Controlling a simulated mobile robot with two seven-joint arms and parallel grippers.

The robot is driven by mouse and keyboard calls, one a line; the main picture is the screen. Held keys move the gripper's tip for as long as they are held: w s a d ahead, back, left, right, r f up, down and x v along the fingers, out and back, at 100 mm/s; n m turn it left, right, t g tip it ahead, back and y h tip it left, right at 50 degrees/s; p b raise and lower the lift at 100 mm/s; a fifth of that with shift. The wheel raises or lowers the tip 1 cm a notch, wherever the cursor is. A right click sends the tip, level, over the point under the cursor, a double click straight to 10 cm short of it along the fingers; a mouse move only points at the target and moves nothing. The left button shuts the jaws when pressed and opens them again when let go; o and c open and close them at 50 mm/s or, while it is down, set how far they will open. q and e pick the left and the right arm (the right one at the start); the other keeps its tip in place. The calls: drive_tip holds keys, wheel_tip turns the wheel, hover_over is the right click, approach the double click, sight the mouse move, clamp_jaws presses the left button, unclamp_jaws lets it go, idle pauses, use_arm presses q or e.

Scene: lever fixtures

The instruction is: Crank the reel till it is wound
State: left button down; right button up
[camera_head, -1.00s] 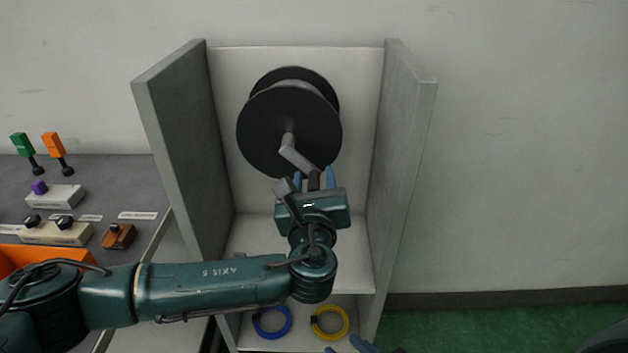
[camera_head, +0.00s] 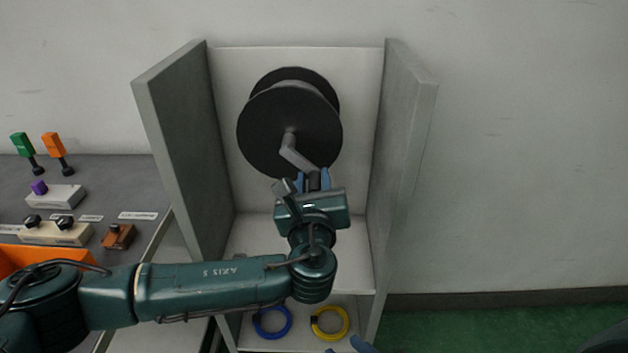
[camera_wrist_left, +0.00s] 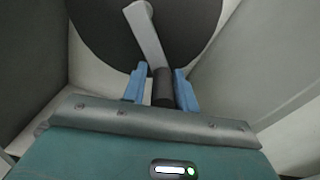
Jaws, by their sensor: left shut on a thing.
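A black reel (camera_head: 285,125) is mounted on the back panel of an open grey cabinet. Its grey crank arm (camera_head: 296,155) runs from the hub down and a little right. My left gripper (camera_head: 313,182) is below the reel, with its blue fingers shut around the dark crank handle (camera_head: 314,181). In the left wrist view the handle (camera_wrist_left: 162,88) sits between the two blue fingers, and the crank arm (camera_wrist_left: 146,30) rises up and left from it. A blue fingertip of my right gripper (camera_head: 358,345) shows at the bottom edge; its jaw opening does not show.
Grey side walls (camera_head: 403,150) flank the reel closely. A blue ring (camera_head: 258,327) and a yellow ring (camera_head: 344,327) lie on the lower shelf. At left, a bench (camera_head: 100,175) holds green and orange levers, switch boxes and an orange bin (camera_head: 60,254).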

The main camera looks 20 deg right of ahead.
use_arm(q)
drive_tip(key=shift+r, duration=0.15)
use_arm(e)
drive_tip(key=shift+r, duration=0.2)
